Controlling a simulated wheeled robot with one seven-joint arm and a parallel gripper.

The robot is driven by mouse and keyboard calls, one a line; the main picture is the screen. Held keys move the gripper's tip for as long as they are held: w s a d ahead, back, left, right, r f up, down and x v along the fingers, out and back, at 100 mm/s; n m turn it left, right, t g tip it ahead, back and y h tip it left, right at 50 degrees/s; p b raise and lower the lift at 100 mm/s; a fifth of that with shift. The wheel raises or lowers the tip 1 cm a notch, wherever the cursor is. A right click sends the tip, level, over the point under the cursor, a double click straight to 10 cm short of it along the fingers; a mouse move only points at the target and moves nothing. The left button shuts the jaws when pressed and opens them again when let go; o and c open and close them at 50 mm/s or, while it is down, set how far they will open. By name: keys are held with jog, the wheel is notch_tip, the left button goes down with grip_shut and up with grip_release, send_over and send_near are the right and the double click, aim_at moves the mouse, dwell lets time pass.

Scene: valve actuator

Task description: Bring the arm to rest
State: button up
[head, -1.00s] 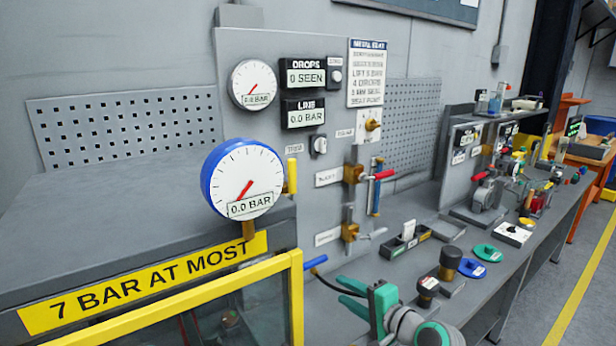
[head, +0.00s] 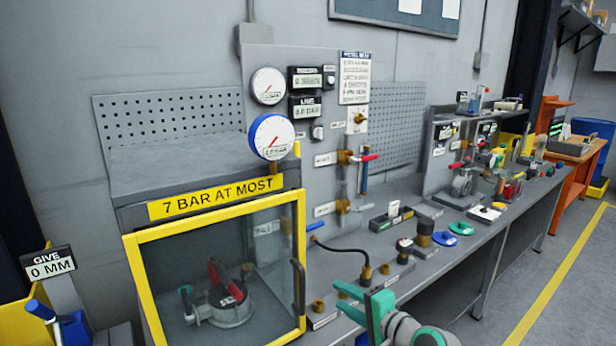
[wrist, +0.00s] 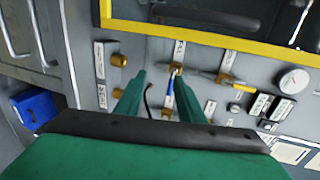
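My gripper (head: 340,298) has green fingers and shows at the bottom of the head view, in front of the bench edge. Its two fingers are apart with nothing between them. In the wrist view the open fingers (wrist: 160,86) point toward the bench panel, with a black hose and a blue-handled valve (wrist: 170,90) seen beyond the gap. I cannot tell how far the fingertips are from the bench fittings.
A yellow-framed glass guard (head: 240,205) encloses a valve with a red handle (head: 225,282). The bench (head: 400,275) carries brass fittings, a hose and green and blue discs. The floor (head: 575,270) at right is clear.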

jog(key=s+a+f+t+h, duration=0.1)
jog(key=s+f+h, duration=0.35)
jog(key=f, duration=0.75)
jog(key=s+f+h, duration=0.1)
jog(key=s+f, duration=0.6)
jog(key=f, duration=0.5)
jog(key=s+a+f+n+h, duration=0.1)
jog(key=s+f+n+h, duration=0.15)
jog(key=s, duration=0.55)
jog(key=s+a+f+n+h, duration=0.1)
jog(key=s+f, duration=0.3)
jog(key=s, duration=0.3)
jog(key=s+a+r+n, duration=0.2)
jog(key=s+r, duration=0.1)
jog(key=s, duration=0.4)
jog(key=s+a+r+n+t, duration=0.1)
jog(key=s+a+r+n, duration=0.1)
jog(key=s, duration=0.6)
jog(key=s+a+r+n+t, duration=0.1)
jog(key=s+a+r+n, duration=0.1)
jog(key=s+r, duration=0.3)
jog(key=s+n, duration=0.1)
jog(key=s, duration=0.2)
jog(key=shift+s+n, duration=0.15)
jog(key=shift+n, duration=0.2)
